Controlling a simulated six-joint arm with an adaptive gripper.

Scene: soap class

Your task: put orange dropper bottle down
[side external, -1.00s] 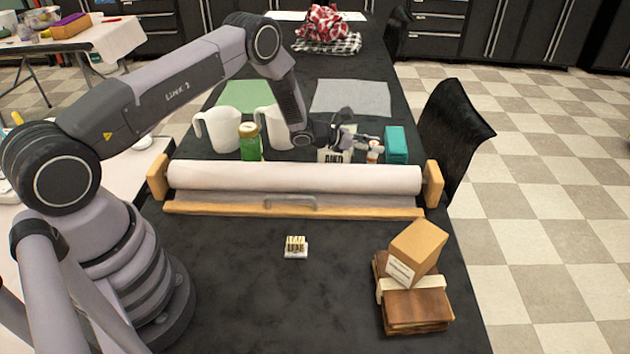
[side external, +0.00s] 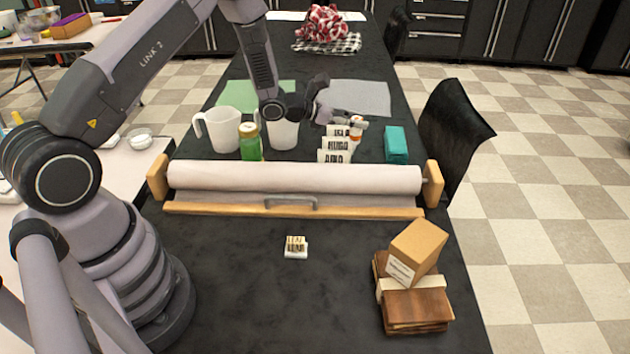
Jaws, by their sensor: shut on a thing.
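The orange dropper bottle (side external: 356,131) is small, with a white and orange body. My gripper (side external: 350,121) is shut on it near its top, at the far side of the paper roll. The bottle appears held up above the dark table (side external: 220,260), beside several white packets with black lettering (side external: 335,156). It overlaps the packets in this view, so I cannot tell whether it touches them. The fingertips are small and partly hidden by the bottle.
A teal box (side external: 396,145) stands right of the packets. A green jar (side external: 250,143) and white pitchers (side external: 222,132) stand to the left. The paper roll (side external: 295,178) lies across the table in front. Green and grey sheets (side external: 362,97) lie behind.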

